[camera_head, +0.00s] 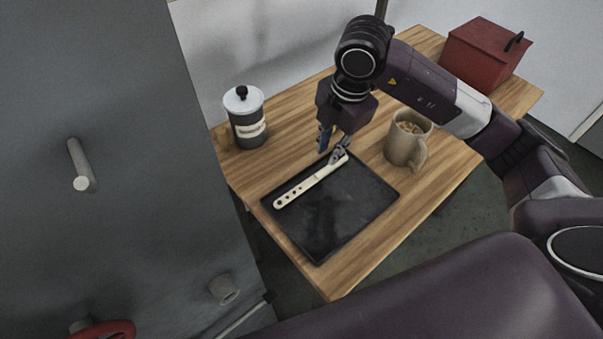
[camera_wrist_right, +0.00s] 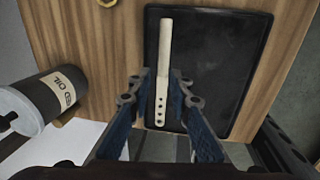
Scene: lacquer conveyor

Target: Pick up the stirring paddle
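The stirring paddle (camera_head: 312,181), a long cream strip with several holes, lies on a black tray (camera_head: 335,226) on the wooden table. My right gripper (camera_head: 334,146) points down at the tray's far edge, by the paddle's far end. In the right wrist view its fingers (camera_wrist_right: 160,95) are spread, with the paddle (camera_wrist_right: 164,45) showing in the gap between them. No contact is visible, and I cannot tell how far the fingertips are above the paddle. My left gripper is not in view.
A dark oil canister (camera_head: 247,121) with a white lid stands left of my right gripper. A beige mug (camera_head: 404,148) stands close on its right. A red box (camera_head: 484,52) is at the far right of the table (camera_head: 337,282). A grey cabinet (camera_head: 120,120) with a handle fills the left.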

